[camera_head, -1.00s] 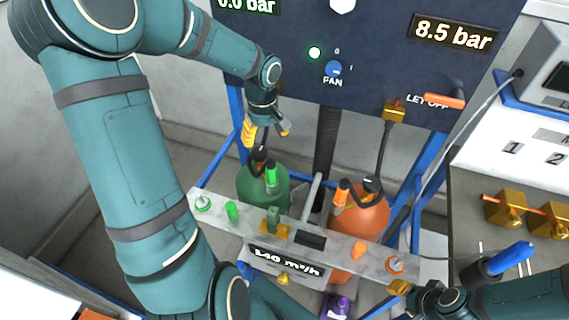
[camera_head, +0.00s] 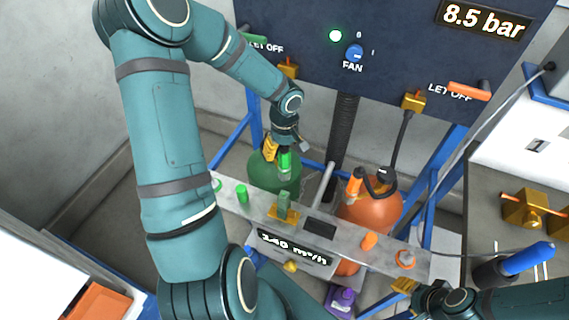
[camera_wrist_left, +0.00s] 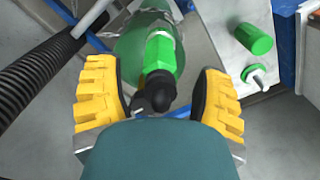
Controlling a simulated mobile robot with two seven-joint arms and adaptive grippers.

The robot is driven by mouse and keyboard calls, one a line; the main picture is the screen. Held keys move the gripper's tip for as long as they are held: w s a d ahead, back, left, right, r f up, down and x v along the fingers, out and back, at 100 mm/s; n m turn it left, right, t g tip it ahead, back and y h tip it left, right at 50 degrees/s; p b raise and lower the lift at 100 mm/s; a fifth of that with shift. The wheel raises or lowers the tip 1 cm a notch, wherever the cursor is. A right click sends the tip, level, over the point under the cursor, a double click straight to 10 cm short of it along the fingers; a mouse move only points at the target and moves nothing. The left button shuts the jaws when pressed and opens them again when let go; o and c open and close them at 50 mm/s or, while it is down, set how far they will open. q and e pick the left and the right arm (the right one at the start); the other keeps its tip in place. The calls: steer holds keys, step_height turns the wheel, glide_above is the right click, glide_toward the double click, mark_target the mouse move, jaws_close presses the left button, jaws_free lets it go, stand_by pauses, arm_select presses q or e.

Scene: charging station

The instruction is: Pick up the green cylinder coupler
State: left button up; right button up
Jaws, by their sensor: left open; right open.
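The green cylinder coupler (camera_head: 285,164) is bright green and sits on top of the dark green gas cylinder (camera_head: 262,175). In the left wrist view the coupler (camera_wrist_left: 160,54) stands between my left gripper's yellow fingers, with a black end toward me. My left gripper (camera_head: 286,150) is open, right at the coupler, with visible gaps on both sides (camera_wrist_left: 160,85). The arm hides part of the hose connection in the head view. My right gripper (camera_head: 404,286) is open at the lower right, near the grey shelf's right end and far from the coupler.
A grey shelf (camera_head: 325,246) in front of the cylinders holds a green plug (camera_head: 242,194), a brass-based fitting (camera_head: 284,208) and an orange plug (camera_head: 369,240). The orange cylinder (camera_head: 378,214) stands to the right. A ribbed black hose (camera_head: 343,135) runs down between the cylinders.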

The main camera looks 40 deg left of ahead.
arm_select(q)
step_height(320, 180, down, 2)
jaws_close()
stand_by(0.3)
